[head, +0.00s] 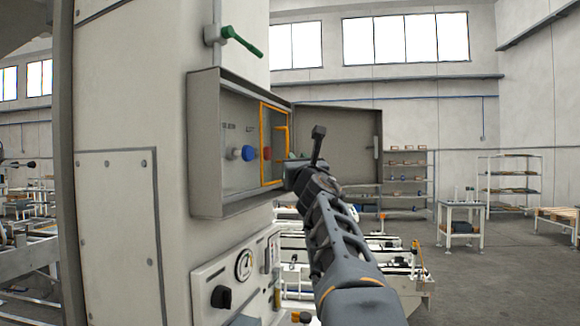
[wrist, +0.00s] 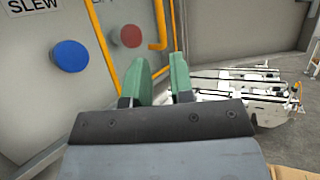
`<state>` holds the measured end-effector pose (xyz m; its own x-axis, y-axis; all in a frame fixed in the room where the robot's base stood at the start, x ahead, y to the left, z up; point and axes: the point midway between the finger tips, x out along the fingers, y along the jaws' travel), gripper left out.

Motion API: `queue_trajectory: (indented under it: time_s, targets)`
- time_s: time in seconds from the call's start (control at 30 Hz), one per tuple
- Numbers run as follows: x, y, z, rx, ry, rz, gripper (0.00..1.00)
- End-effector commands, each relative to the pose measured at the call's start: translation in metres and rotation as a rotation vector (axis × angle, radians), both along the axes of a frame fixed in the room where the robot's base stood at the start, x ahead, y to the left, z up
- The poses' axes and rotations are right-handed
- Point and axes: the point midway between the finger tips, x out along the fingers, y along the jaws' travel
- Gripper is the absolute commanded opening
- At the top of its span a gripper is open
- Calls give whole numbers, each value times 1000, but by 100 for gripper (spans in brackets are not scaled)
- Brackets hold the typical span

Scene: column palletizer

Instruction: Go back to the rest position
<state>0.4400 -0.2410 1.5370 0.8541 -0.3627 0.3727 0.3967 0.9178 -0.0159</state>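My gripper (wrist: 163,76) shows in the wrist view with its two green fingers apart and nothing between them. In the head view my gripper (head: 291,158) is in front of the open grey control box (head: 205,140), near its right side. The box holds a blue button (head: 243,153) and a red button (head: 267,153) with a yellow frame (head: 262,115) at it. In the wrist view the blue button (wrist: 70,56) is under a "SLEW" label, and the red button (wrist: 131,37) is beyond the fingers, beside the yellow frame (wrist: 105,45).
The box door (head: 350,140) stands open to the right, behind my gripper. A green-handled lever (head: 242,40) is above the box. A panel with a gauge (head: 244,265) and a black knob (head: 221,297) is below. Open floor lies at the right, before a small table (head: 460,207).

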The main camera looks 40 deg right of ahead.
Motion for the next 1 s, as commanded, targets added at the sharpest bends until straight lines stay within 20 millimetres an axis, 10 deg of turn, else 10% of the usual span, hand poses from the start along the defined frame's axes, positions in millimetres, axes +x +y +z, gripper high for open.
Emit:
queue_trajectory:
  time_s: [0.3,0.47,0.67,1.0]
  targets:
    - [0,-1,0,38,-15,12,22]
    - [-5,-23,-13,372,-124,23,22]
    - [-16,-61,-141,1332,-459,-79,22]
    - [-55,75,-381,2426,-848,-687,22]
